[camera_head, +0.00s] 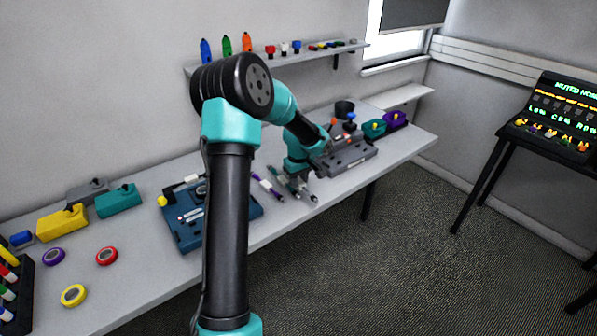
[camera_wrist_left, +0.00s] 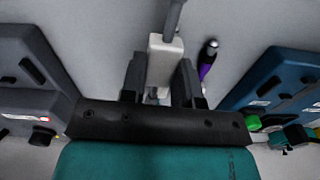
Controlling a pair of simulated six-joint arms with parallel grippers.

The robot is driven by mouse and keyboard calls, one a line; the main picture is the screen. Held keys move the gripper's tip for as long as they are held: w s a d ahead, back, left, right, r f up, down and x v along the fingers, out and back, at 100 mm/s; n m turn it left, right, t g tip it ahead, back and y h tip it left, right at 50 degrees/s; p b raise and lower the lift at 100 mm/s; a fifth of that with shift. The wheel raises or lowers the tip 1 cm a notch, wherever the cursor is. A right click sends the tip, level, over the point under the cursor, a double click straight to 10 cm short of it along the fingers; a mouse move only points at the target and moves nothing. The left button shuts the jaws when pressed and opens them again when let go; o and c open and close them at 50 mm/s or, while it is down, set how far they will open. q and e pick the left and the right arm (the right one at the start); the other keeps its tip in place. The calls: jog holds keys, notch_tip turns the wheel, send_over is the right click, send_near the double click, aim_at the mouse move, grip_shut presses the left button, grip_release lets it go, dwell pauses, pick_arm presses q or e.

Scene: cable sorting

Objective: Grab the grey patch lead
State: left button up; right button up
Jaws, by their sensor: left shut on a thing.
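The grey patch lead shows in the left wrist view as a pale grey plug (camera_wrist_left: 165,58) with a grey cable running up out of frame. My left gripper (camera_wrist_left: 160,85) is shut on this plug, with one dark finger on each side. In the head view my left gripper (camera_head: 301,178) is low over the table, at the leads lying between the two devices. My arm and wrist hide part of the leads there. A lead with a purple plug (camera_wrist_left: 206,63) lies just right of the gripper and apart from it; it also shows in the head view (camera_head: 267,186).
A blue device (camera_head: 188,236) stands left of the leads and a grey device (camera_head: 350,158) right of them. Yellow (camera_head: 62,222) and teal boxes (camera_head: 118,202) and tape rolls (camera_head: 74,295) lie on the left of the table (camera_head: 150,277). A shelf (camera_head: 290,58) hangs above.

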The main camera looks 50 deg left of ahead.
pick_arm(q)
jog(key=shift+s+d+r, duration=0.15)
jog(key=shift+s+d, duration=0.9)
jog(key=shift+d, duration=0.1)
